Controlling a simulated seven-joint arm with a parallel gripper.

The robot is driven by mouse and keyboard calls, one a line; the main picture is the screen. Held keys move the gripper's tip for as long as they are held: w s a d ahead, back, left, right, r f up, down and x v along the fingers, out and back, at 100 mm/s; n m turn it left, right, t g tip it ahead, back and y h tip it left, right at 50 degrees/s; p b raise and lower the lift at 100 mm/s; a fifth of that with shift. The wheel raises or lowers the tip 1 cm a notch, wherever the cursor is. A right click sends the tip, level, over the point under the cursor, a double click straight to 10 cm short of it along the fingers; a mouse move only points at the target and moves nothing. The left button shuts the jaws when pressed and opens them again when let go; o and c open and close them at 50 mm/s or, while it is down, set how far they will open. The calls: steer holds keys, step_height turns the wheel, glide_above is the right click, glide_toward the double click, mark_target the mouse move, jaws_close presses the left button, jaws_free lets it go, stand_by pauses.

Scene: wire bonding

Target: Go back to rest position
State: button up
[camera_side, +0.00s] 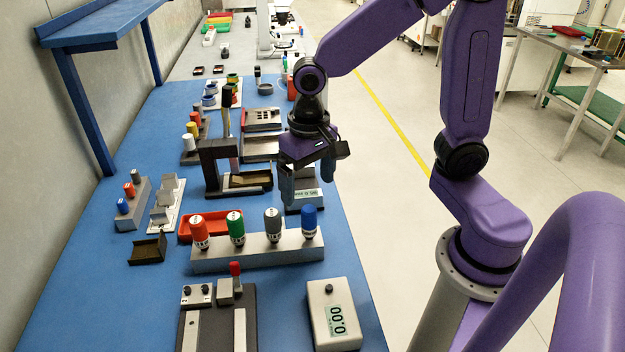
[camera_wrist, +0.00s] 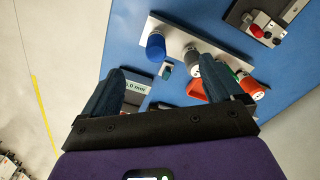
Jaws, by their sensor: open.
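My gripper (camera_side: 307,190) hangs above the right side of the blue bench, pointing down. It also shows in the wrist view (camera_wrist: 178,88), where its two dark fingers stand apart with nothing held between them. In the side view it is in front of a grey device with a display (camera_side: 306,198) and behind the row of capped bottles. Part of that device also shows beside one finger in the wrist view (camera_wrist: 137,90).
A grey rack (camera_side: 258,252) holds red, green, grey and blue capped bottles near my gripper. A red tray (camera_side: 187,232) lies behind it. A dark bracket (camera_side: 212,160) stands left of my gripper. A meter (camera_side: 333,313) sits in front.

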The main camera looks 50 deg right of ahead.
steer(key=shift+s+r+n, duration=0.1)
steer(key=shift+s+n, duration=0.4)
steer(key=shift+s, duration=0.1)
steer(key=s+d+r+n, duration=0.1)
steer(key=s+d+n, duration=0.2)
steer(key=s+n, duration=1)
steer(key=shift+s+d+n, duration=0.15)
steer(key=shift+s+n, duration=0.25)
steer(key=shift+s, duration=0.5)
